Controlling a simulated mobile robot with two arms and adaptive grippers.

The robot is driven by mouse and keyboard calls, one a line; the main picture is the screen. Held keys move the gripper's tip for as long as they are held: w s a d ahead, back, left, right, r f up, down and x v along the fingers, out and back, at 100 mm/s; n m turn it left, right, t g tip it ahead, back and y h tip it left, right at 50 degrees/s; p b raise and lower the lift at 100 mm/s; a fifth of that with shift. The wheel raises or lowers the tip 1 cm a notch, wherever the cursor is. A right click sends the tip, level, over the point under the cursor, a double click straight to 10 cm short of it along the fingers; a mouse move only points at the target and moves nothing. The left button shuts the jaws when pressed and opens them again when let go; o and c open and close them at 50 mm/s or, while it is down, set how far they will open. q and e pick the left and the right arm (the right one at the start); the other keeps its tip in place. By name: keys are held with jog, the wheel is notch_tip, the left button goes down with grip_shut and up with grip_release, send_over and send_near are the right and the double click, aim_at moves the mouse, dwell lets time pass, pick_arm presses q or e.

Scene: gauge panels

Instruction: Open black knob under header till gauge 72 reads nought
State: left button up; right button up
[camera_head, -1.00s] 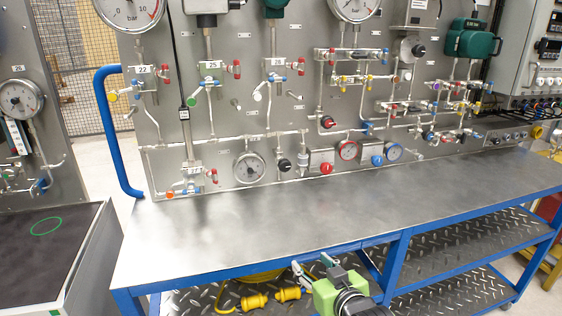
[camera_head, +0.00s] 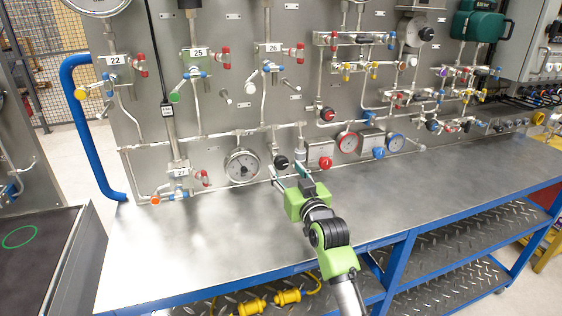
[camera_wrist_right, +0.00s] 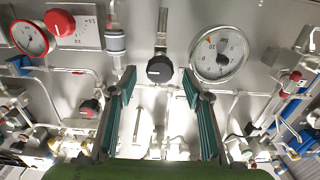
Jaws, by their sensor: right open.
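A black knob (camera_head: 282,161) sits low on the panel, beside a round white gauge (camera_head: 242,165) to its left. In the right wrist view the panel appears upside down, with the black knob (camera_wrist_right: 160,69) near the middle and the gauge (camera_wrist_right: 218,53) to its right. The gauge's number 72 is not legible, nor is its exact reading. My right gripper (camera_head: 289,171) is open in front of the black knob. In the wrist view its green-padded fingers (camera_wrist_right: 159,84) stand apart on either side below the knob, not visibly touching it. My left gripper is out of view.
A red knob (camera_head: 325,162), a red-rimmed gauge (camera_head: 347,141), a blue knob (camera_head: 378,153) and a blue-rimmed gauge (camera_head: 395,142) lie right of the black knob. Pipes and small valves cover the panel above. The steel bench top (camera_head: 210,240) is clear.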

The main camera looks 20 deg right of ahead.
aim_at(283, 165)
jog(key=w, duration=0.3)
jog(key=shift+w+r, duration=0.1)
jog(key=shift+w, duration=0.1)
jog(key=shift+w+a, duration=0.1)
jog(key=shift+w, duration=0.45)
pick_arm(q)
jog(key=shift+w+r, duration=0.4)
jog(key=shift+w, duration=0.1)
pick_arm(e)
jog(key=c, duration=1.1)
